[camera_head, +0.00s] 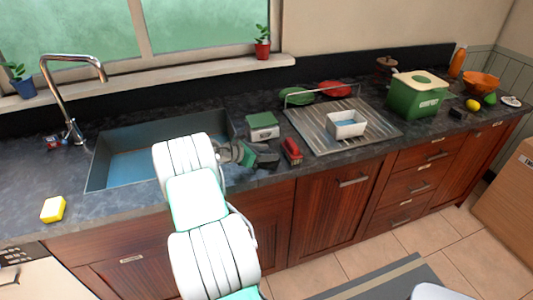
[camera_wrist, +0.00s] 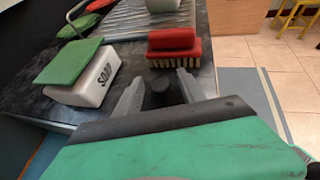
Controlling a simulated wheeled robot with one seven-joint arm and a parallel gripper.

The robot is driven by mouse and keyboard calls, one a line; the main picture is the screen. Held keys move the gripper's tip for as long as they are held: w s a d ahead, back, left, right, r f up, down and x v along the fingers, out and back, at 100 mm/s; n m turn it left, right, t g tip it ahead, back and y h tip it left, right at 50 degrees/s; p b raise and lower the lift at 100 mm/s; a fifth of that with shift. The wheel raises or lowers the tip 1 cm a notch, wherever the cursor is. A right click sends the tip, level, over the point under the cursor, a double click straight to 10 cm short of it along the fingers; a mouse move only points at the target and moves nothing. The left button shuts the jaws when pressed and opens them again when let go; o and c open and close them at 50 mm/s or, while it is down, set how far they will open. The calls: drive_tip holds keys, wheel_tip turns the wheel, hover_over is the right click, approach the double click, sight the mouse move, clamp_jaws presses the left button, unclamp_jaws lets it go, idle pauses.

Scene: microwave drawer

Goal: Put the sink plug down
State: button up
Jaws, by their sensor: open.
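My gripper (camera_head: 262,157) is over the front strip of counter, just right of the sink. In the wrist view my gripper (camera_wrist: 160,78) has its two grey fingers apart. A small dark round piece, which looks like the sink plug (camera_wrist: 157,92), sits between the fingers. It seems to rest on the dark counter, but its base is partly hidden by my gripper body. I cannot make out the plug in the head view. The sink (camera_head: 125,165) is left of my gripper.
A red brush (camera_head: 291,150) stands just right of my gripper, and a green-lidded soap box (camera_head: 262,125) is behind it. A metal drainer (camera_head: 375,117) holds a white tub (camera_head: 346,124). A yellow sponge (camera_head: 53,209) lies front left. The counter's front edge is close.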

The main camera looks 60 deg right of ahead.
drive_tip(key=shift+r, duration=0.1)
drive_tip(key=b+v, duration=0.1)
drive_tip(key=v, duration=1.1)
drive_tip(key=shift+w+a+r, duration=0.1)
drive_tip(key=shift+w+a, duration=0.05)
drive_tip(key=w+a+r+m+t+y, duration=0.1)
drive_tip(key=w+a+m+t+y, duration=0.25)
drive_tip(key=a, duration=0.65)
drive_tip(key=w+a+r+m+t+y, duration=0.1)
drive_tip(key=w+a+m+t, duration=0.25)
drive_tip(key=w+a, duration=0.4)
drive_tip(key=s+a+m+t+y, duration=0.1)
drive_tip(key=s+a, duration=0.4)
drive_tip(key=a, duration=1)
drive_tip(key=s+a+m+t+y, duration=0.1)
drive_tip(key=s+a+m+y, duration=0.3)
drive_tip(key=a, duration=1.1)
drive_tip(key=shift+s+f+t+y, duration=0.4)
drive_tip(key=shift+s+f+y, duration=0.05)
drive_tip(key=shift+s+y, duration=0.4)
